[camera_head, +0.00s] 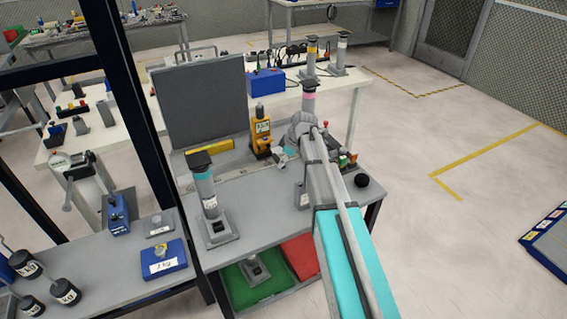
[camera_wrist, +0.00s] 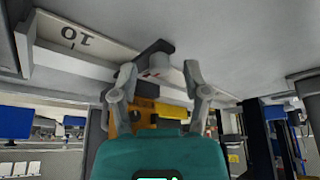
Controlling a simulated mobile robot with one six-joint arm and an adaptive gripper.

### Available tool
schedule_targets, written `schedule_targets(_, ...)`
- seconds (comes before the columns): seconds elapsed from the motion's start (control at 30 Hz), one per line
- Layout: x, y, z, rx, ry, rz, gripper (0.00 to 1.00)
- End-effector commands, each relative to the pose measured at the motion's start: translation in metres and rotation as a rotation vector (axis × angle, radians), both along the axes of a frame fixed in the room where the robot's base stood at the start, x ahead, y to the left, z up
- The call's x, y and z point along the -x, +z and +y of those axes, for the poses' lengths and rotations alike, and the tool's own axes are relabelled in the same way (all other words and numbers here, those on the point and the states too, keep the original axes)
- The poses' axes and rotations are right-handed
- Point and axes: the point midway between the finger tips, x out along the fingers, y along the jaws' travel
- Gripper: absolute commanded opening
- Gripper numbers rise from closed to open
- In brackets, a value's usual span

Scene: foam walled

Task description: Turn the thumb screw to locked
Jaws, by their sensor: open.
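A small grey knob with reddish marks (camera_wrist: 156,66), which looks like the thumb screw, shows in the wrist view beside a dark arm or block (camera_wrist: 152,50). It sits by a white scale strip marked 10 (camera_wrist: 60,45). My gripper (camera_wrist: 158,77) is open, with one finger on each side of the knob. I cannot tell whether the fingers touch it. In the head view my gripper (camera_head: 284,154) is over the grey bench at the far end of the scale strip (camera_head: 232,178); my arm hides the knob there. Its locked or unlocked state cannot be read.
A yellow-orange meter (camera_head: 260,136) stands close behind my gripper. A post with a teal band (camera_head: 206,195) stands at the front left of the bench. A pink-banded post (camera_head: 308,97) is behind, and a grey upright panel (camera_head: 201,102) at the back left.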

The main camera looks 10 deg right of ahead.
Motion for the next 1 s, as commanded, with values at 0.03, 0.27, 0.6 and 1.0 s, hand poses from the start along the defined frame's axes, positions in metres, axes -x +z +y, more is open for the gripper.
schedule_targets(0.03,-0.0002,-0.0010,0.0002,0.000,0.000,0.000,0.60)
schedule_targets(0.27,-0.0002,-0.0006,-0.0010,0.000,-0.001,0.000,0.60)
schedule_targets(0.6,-0.0001,-0.0006,-0.0009,0.000,-0.001,0.000,0.08)
schedule_targets(1.0,0.0000,-0.0007,-0.0007,0.000,-0.013,0.000,0.00)
